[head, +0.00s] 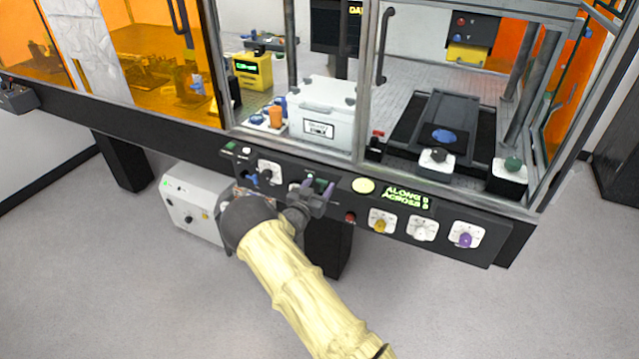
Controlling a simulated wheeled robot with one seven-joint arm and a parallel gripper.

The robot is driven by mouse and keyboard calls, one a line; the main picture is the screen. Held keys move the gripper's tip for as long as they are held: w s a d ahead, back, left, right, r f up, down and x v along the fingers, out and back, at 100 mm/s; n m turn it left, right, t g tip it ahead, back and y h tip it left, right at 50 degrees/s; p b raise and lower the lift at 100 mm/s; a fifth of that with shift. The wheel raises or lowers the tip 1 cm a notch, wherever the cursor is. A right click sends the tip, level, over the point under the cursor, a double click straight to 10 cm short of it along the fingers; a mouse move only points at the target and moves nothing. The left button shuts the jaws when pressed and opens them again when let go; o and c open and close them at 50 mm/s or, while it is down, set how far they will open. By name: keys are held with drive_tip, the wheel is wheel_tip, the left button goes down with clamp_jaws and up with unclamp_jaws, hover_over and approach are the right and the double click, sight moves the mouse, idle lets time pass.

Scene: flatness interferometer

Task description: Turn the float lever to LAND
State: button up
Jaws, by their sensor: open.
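My gripper (318,188) is at the dark front panel (480,246) of the machine, left of the round pale yellow button (363,186). Its two purplish fingertips are apart with a gap between them, and nothing shows held. The fingers cover part of the panel, where a bit of green shows behind them. Left of the gripper are a white plate with a black knob (268,172) and a small blue part (252,180). I cannot tell which control is the float lever, and no LAND mark is readable; it may be hidden behind my gripper.
Right of the gripper are a red button (350,217), a green-lit display (408,197) reading ALONG and ACROSS, and yellow, white and purple knobs (465,240). Glazed doors with upright handles (386,45) rise behind the panel. A grey box (190,208) stands on the floor below.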

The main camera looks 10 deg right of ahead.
drive_tip(key=shift+w+d, duration=0.35)
drive_tip(key=shift+w, duration=0.2)
drive_tip(key=c, duration=1)
